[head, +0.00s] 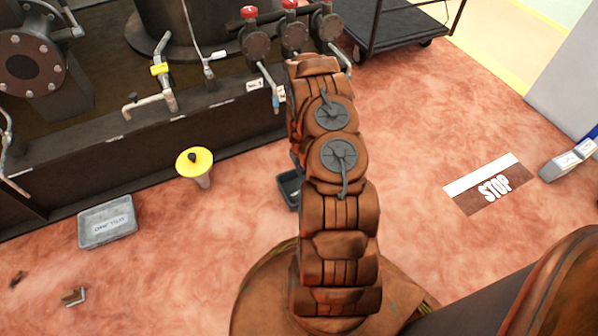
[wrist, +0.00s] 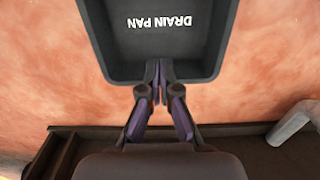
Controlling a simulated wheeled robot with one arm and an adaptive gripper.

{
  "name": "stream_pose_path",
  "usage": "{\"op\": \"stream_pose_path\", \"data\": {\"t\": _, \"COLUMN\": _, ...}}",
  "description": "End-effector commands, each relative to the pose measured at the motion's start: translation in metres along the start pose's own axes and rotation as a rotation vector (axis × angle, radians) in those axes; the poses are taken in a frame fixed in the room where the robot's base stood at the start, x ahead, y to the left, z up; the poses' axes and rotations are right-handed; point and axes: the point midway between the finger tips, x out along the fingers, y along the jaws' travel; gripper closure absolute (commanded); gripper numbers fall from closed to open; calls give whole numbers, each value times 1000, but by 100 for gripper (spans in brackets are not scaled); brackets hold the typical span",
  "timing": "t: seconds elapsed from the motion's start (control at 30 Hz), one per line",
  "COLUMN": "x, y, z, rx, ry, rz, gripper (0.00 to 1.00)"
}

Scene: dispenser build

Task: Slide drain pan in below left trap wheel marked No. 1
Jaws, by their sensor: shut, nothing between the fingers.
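The dark grey drain pan (wrist: 205,67) fills the top of the wrist view, with white "DRAIN PAN" lettering upside down inside. In the head view, the pan (head: 287,190) lies on the floor, largely hidden by my arm. My gripper (wrist: 159,68) is shut and empty. Its fingertips overlap the middle of the pan's edge in the wrist view; I cannot tell whether they touch it. The head view hides the gripper behind my arm. The left red trap wheel (head: 249,12) tops a pipe on the dark skid, with a "No. 1" label (head: 254,85) on the skid below.
The skid's side wall (head: 90,165) rises from the floor. A black cart (head: 398,30) stands behind. Floor to the right is mostly clear.

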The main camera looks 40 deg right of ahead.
Motion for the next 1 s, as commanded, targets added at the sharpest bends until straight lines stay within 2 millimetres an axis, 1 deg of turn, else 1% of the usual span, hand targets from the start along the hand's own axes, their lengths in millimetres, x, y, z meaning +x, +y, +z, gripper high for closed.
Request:
{"op": "stream_pose_path", "data": {"t": 0.03, "x": 11, "y": 0, "z": 0, "rx": 1, "ry": -1, "rz": -1, "gripper": 100}}
{"op": "stream_pose_path", "data": {"t": 0.2, "x": 43, "y": -1, "z": 2, "rx": -1, "ry": -3, "rz": -2, "gripper": 100}}
{"op": "stream_pose_path", "data": {"t": 0.47, "x": 89, "y": -1, "z": 2, "rx": 0, "ry": -3, "rz": -2, "gripper": 100}}
{"op": "stream_pose_path", "data": {"t": 0.53, "x": 88, "y": 0, "z": -10, "rx": -2, "ry": 3, "rz": 0, "gripper": 100}}
{"op": "stream_pose_path", "data": {"t": 0.73, "x": 86, "y": 0, "z": -29, "rx": -1, "ry": 1, "rz": 0, "gripper": 100}}
{"op": "stream_pose_path", "data": {"t": 0.83, "x": 85, "y": 0, "z": -35, "rx": 0, "ry": 0, "rz": -1, "gripper": 100}}
{"op": "stream_pose_path", "data": {"t": 1.0, "x": 84, "y": -1, "z": -39, "rx": 0, "ry": -2, "rz": -1, "gripper": 100}}
